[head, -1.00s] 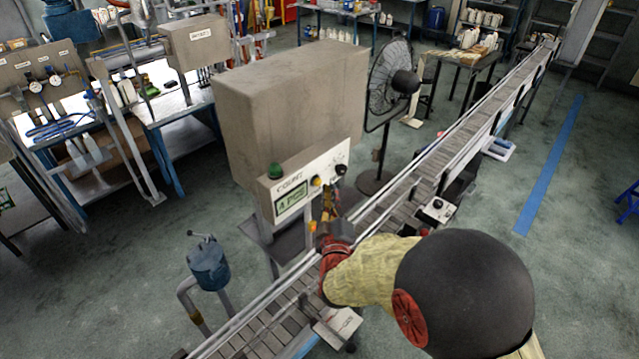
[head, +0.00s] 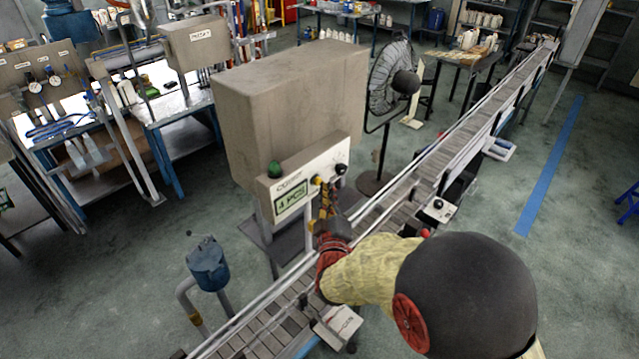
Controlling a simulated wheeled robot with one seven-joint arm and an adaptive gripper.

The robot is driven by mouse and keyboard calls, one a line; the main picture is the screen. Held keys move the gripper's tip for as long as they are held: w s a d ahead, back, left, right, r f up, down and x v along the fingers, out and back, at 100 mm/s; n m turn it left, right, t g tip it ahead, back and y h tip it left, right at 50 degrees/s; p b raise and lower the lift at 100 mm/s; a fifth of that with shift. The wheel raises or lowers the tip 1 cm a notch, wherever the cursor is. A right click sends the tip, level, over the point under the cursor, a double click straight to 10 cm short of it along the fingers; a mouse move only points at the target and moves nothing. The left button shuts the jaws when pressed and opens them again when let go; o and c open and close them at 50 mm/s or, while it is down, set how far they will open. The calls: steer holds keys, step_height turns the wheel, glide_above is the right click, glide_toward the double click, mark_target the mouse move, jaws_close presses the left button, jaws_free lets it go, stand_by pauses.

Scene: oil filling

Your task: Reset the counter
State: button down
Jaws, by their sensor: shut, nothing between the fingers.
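The counter box (head: 290,110) is a large grey cabinet beside the conveyor. Its sloped white panel (head: 305,190) carries a green display (head: 292,203) that appears to read "4 PCS". A green lamp (head: 275,169) sits at the panel's upper left. A yellow button (head: 317,180) and a black knob (head: 340,169) are on its right part. My gripper (head: 325,192) is shut and empty, with its fingertips pointing up at the panel just below the yellow button. I cannot tell whether the tips touch the button.
The conveyor (head: 400,210) runs diagonally from lower left to upper right under my arm. A small control box (head: 437,210) with a black knob stands on its right side. A fan (head: 392,85) stands behind the counter, and a blue motor-like unit (head: 208,265) is at lower left.

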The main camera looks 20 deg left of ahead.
steer(key=shift+w+a+b, duration=0.2)
steer(key=shift+a+b, duration=0.15)
steer(key=shift+a, duration=0.15)
stand_by(0.8)
steer(key=shift+d, duration=0.2)
steer(key=shift+s+d+b, duration=0.3)
steer(key=shift+s+d, duration=0.05)
steer(key=shift+d, duration=0.3)
steer(key=shift+d, duration=0.1)
steer(key=shift+s+d+b, duration=0.2)
steer(key=shift+s+d, duration=0.15)
steer(key=shift+d, duration=0.4)
steer(key=shift+s+d+b, duration=0.2)
steer(key=shift+s+d, duration=0.1)
steer(key=shift+d, duration=0.4)
steer(key=shift+s+d+b, duration=0.2)
steer(key=shift+s+d, duration=0.15)
steer(key=shift+d, duration=0.4)
